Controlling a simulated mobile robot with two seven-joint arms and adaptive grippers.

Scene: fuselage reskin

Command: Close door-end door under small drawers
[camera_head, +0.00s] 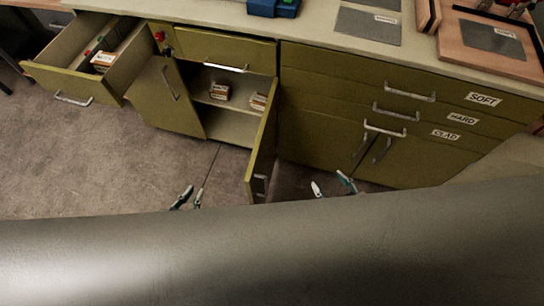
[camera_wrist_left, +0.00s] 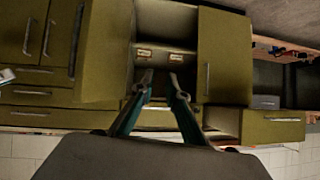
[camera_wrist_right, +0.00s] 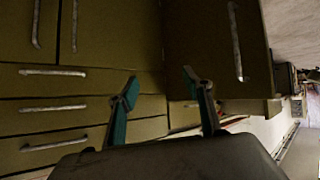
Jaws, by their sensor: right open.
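Under the small drawer (camera_head: 225,48) is an olive cupboard with two doors standing open. Its left door (camera_head: 165,97) is swung out to the left. Its right door (camera_head: 262,145) juts towards me, nearly edge-on. In the left wrist view the left door (camera_wrist_left: 224,58) and right door (camera_wrist_left: 104,50) flank the opening. My left gripper (camera_head: 189,198) is open and empty, in front of the opening between the doors and apart from both. My right gripper (camera_head: 332,186) is open and empty, to the right of the right door. In the right wrist view a door (camera_wrist_right: 215,45) with a handle is close beyond the fingertips.
Small boxes (camera_head: 219,91) sit on the cupboard shelf. A drawer (camera_head: 60,80) at the far left is pulled out. To the right are shut drawers labelled SOFT, HARD and CLAD, above two shut doors (camera_head: 342,150). The floor (camera_head: 90,155) in front is clear. My own arm covers the bottom.

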